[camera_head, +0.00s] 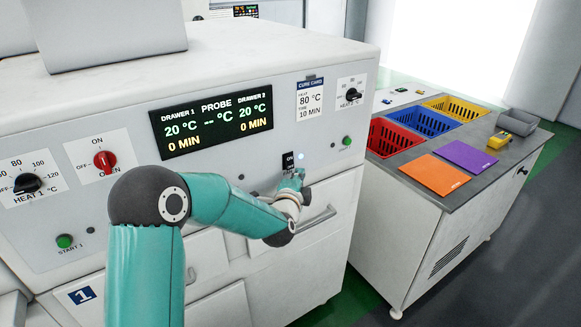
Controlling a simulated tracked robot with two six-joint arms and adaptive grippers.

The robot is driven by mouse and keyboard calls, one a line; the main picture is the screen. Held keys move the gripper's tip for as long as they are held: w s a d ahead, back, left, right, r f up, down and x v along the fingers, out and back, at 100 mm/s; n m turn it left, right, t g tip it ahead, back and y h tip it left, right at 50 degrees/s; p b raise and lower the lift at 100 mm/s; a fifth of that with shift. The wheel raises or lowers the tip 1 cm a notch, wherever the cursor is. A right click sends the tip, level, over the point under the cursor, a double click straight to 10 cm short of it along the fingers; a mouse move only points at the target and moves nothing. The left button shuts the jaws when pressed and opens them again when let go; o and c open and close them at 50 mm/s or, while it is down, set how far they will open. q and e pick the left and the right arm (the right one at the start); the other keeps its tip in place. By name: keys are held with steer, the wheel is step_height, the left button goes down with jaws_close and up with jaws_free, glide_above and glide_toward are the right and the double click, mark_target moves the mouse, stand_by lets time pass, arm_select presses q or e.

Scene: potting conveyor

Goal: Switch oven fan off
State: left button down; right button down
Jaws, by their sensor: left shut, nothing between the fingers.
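The white oven's front panel (330,150) fills the left and middle of the head view. A small black switch plate (288,158) with white "ON" lettering is on the panel, right of the display. My right gripper is out of view.
A red oven knob (104,161), a black heat knob (28,183) and a display (212,119) are on the panel. A drawer handle (316,219) sits below the gripper. A cart (415,215) with coloured baskets stands at right.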

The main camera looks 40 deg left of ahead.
arm_select(q)
steer(key=a, duration=0.2)
steer(key=w+a+p, duration=0.1)
steer(key=shift+a+f, duration=0.2)
steer(key=shift+f, duration=0.1)
steer(key=shift+w, duration=0.1)
steer(key=b, duration=0.1)
steer(key=f+b, duration=0.1)
steer(key=shift+a+b, duration=0.2)
steer(key=shift+b, duration=0.2)
steer(key=shift+r+p, duration=0.45)
steer(key=b, duration=0.5)
glide_toward(292, 168)
steer(key=s+d+f, duration=0.3)
steer(key=s+d, duration=0.1)
steer(key=d, duration=0.1)
steer(key=shift+r, duration=0.2)
